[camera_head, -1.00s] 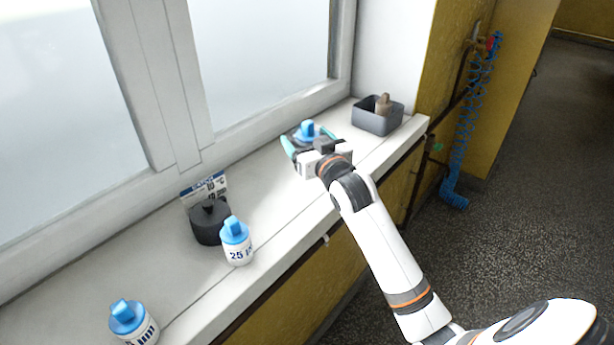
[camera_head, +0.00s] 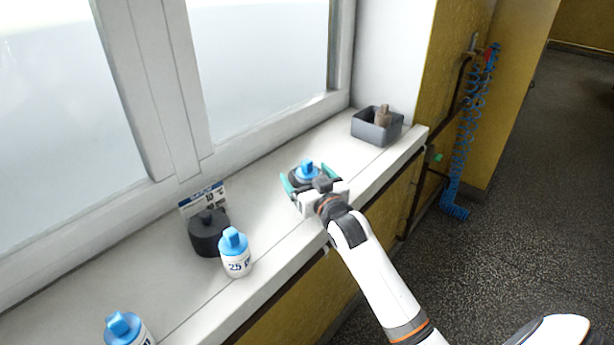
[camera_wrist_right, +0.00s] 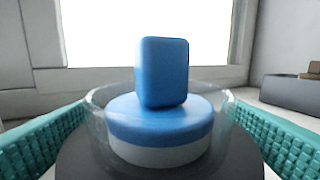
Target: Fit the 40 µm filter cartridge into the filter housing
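A blue-capped cartridge (camera_wrist_right: 160,120) with a white body sits upright inside a clear-walled cup on a dark round base, which looks like the filter housing (camera_wrist_right: 75,155). In the head view, its blue cap (camera_head: 307,168) stands above the dark ring. My right gripper (camera_head: 310,181) has its teal fingers on either side of the dark base and appears closed on it. This cartridge's label is hidden. A cartridge marked 25 (camera_head: 236,262) stands on the sill to the left. Another blue-capped cartridge (camera_head: 124,328) is cut off at the bottom left. My left gripper is out of view.
A black knobbed container (camera_head: 207,236) stands beside the 25 cartridge, with a printed card (camera_head: 203,199) behind it. A grey open box (camera_head: 370,130) with a brown object (camera_head: 382,116) stands at the far right. The window bounds the sill (camera_head: 262,215); the front edge drops off.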

